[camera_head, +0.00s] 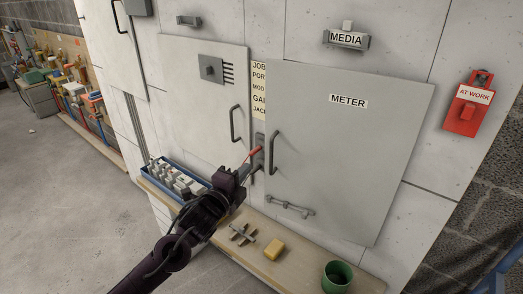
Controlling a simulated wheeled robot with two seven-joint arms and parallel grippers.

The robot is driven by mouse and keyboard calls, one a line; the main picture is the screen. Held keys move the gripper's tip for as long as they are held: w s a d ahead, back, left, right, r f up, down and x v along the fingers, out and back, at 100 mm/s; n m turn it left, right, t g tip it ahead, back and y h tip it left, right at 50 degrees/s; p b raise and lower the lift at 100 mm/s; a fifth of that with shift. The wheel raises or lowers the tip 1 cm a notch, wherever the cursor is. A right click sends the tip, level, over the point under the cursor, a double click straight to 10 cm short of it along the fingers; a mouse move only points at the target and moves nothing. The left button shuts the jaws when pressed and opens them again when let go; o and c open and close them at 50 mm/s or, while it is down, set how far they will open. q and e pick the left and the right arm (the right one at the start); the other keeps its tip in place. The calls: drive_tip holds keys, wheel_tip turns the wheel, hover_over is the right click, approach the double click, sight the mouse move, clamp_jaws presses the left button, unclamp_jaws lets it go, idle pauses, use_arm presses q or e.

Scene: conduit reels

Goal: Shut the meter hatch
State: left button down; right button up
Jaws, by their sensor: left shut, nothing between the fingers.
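The meter hatch (345,165) is a large grey door with a METER label and a dark vertical handle (273,152) at its left edge. It looks flush or nearly flush with the wall panel; I cannot tell whether it is fully shut. My left gripper (254,165) is shut and empty, at the gap just left of the hatch handle. A red lever (254,152) shows beside the fingertips; I cannot tell whether they touch it. My right gripper is not in view.
A wooden shelf (315,268) runs below, holding a green cup (337,276), a yellow block (273,249) and a blue tray (163,184). Another grey door (205,110) with a handle stands left. A red AT WORK tag (467,103) hangs right.

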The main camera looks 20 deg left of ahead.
sight(266, 147)
use_arm(q)
drive_tip(key=w, duration=0.3)
drive_tip(key=w+d+p, duration=0.1)
drive_tip(key=w, duration=0.3)
drive_tip(key=w+p, duration=0.1)
drive_tip(key=w, duration=0.2)
drive_tip(key=shift+w+d, duration=0.25)
drive_tip(key=shift+d, duration=0.1)
